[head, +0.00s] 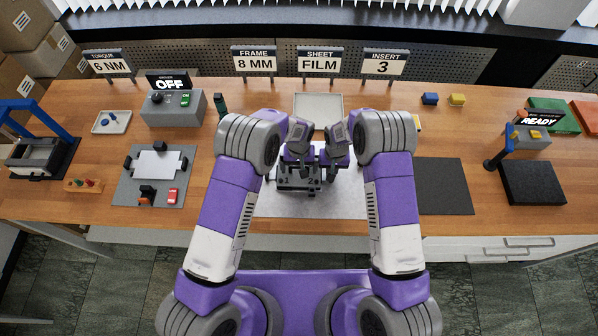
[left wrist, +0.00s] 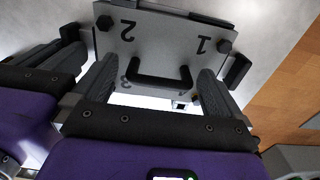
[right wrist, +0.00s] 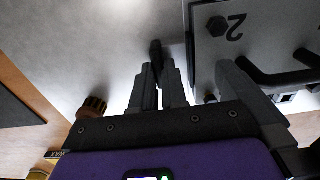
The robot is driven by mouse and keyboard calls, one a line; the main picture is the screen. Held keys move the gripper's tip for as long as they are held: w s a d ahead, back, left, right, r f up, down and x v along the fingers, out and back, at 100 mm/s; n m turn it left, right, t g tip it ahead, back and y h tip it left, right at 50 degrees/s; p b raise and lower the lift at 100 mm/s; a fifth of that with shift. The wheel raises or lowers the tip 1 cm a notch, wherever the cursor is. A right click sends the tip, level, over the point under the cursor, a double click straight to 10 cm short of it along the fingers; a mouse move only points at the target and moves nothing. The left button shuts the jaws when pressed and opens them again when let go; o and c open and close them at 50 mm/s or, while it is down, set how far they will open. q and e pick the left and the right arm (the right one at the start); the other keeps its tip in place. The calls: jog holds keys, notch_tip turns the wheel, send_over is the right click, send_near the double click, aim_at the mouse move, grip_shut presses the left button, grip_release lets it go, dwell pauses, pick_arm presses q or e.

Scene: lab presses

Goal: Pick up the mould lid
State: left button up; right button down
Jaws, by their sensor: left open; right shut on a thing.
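The mould lid (left wrist: 160,38) is a grey metal plate with corner bolts, numbers and a black bar handle (left wrist: 160,82). It sits on the mould (head: 298,184) in the middle of the bench. My left gripper (left wrist: 140,66) is open, with its fingers spread to either side of the handle and apart from it. My right gripper (right wrist: 156,78) is beside the lid, with its fingers close together on a small dark upright piece (right wrist: 156,54). The fingers hide most of that piece, so I cannot tell what it is. The lid also shows at the right wrist view's right edge (right wrist: 232,62).
A pale mat (head: 345,200) lies under the mould. A grey tray (head: 318,97) stands behind my grippers. A brass-coloured knobbed piece (right wrist: 92,106) stands near my right gripper. A dark mat (head: 443,186) lies to the right; a fixture plate (head: 130,190) lies to the left.

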pick_arm(q)
jog(key=shift+c, duration=0.3)
jog(key=shift+r, duration=0.1)
jog(key=c, duration=1.1)
jog(key=shift+w+r, duration=0.1)
jog(key=shift+r, duration=0.4)
notch_tip(320, 180, up, 3)
jog(key=s, duration=1.8)
jog(key=shift+s+a+f, duration=0.1)
jog(key=shift+a+f, duration=0.2)
jog(key=shift+r, duration=1.8)
pick_arm(e)
jog(key=c, duration=1.1)
grip_release()
